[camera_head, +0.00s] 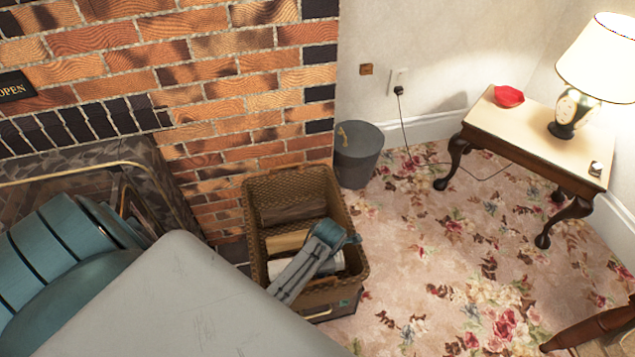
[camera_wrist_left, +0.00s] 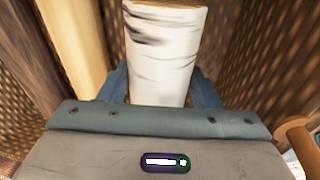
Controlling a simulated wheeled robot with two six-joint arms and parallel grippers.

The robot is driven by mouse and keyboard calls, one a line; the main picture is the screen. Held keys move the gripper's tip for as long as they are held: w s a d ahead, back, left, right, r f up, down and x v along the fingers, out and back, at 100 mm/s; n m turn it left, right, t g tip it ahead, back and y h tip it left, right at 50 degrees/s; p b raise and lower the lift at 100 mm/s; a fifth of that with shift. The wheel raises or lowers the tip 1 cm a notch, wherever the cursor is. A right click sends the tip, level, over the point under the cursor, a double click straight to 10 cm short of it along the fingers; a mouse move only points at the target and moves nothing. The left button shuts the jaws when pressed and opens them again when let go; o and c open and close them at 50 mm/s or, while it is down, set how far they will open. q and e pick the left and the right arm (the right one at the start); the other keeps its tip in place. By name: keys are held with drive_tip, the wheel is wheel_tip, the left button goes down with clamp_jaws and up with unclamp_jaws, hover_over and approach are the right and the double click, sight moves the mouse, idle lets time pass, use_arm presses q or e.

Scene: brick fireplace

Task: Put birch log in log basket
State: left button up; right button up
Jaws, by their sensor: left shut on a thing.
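The log basket (camera_head: 352,215) is a brown wicker box standing on the floor beside the brick wall. The birch log, white with dark marks, lies inside the basket and shows in the wrist view (camera_wrist_left: 165,50). In the head view, part of the white birch log (camera_head: 334,263) shows beside my gripper. My left gripper (camera_head: 328,238) is down in the basket opening, and in the wrist view its fingers (camera_wrist_left: 160,92) are shut around the near end of the birch log. The underside of the log is hidden. My right gripper is not in view.
A light brown log (camera_head: 285,243) lies in the basket beside the birch log. A grey bin (camera_head: 358,157) stands behind the basket. A side table (camera_head: 525,130) with a lamp (camera_head: 590,75) is at the right. Flowered carpet to the basket's right is clear.

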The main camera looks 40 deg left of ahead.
use_arm(q)
drive_tip(key=shift+f+b, duration=0.4)
drive_tip(key=shift+f, duration=1.5)
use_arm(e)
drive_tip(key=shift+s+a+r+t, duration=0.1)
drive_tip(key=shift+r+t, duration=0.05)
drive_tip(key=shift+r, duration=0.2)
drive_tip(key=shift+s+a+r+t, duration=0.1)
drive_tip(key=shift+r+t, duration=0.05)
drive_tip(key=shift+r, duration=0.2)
use_arm(q)
drive_tip(key=shift+f, duration=0.1)
drive_tip(key=o, duration=1.3)
drive_tip(key=shift+c, duration=0.2)
